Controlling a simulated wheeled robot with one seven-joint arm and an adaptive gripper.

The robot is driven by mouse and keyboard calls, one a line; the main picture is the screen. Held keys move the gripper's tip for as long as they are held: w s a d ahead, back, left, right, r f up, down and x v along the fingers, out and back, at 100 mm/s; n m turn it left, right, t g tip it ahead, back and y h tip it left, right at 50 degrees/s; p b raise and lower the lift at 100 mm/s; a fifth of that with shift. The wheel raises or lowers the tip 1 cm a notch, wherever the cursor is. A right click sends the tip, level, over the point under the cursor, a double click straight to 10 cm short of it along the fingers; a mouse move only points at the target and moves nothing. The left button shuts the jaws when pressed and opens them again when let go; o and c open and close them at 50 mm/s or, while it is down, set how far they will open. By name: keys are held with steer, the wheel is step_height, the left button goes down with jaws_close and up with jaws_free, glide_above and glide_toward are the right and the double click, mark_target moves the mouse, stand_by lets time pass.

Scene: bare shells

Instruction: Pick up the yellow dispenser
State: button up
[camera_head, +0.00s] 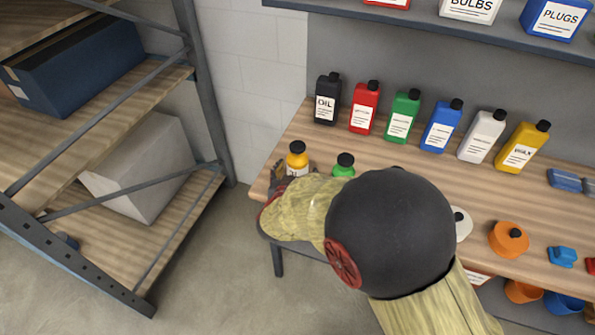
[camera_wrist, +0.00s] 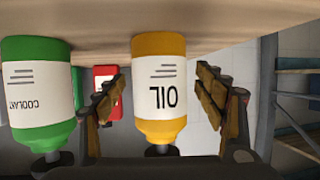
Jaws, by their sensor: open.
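The yellow dispenser (camera_head: 297,160), with a black cap and a white label, stands on the wooden workbench near its left end. In the wrist view, which is upside down, the yellow dispenser (camera_wrist: 160,45) reads "OIL" and shows between the two fingers of my gripper (camera_wrist: 160,88). The fingers are open, with a gap on each side of it. In the head view my arm hides most of my gripper and the dispenser's lower part.
A green coolant bottle (camera_wrist: 40,95) stands close beside the dispenser; its top (camera_head: 344,166) shows in the head view. A row of bottles, including a yellow wax one (camera_head: 522,148), stands behind. A metal shelf rack (camera_head: 205,90) is at left.

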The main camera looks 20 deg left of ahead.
steer(key=shift+w+f, duration=0.2)
steer(key=shift+w, duration=0.3)
steer(key=shift+c, duration=0.8)
steer(key=c, duration=1.5)
steer(key=shift+r, duration=0.1)
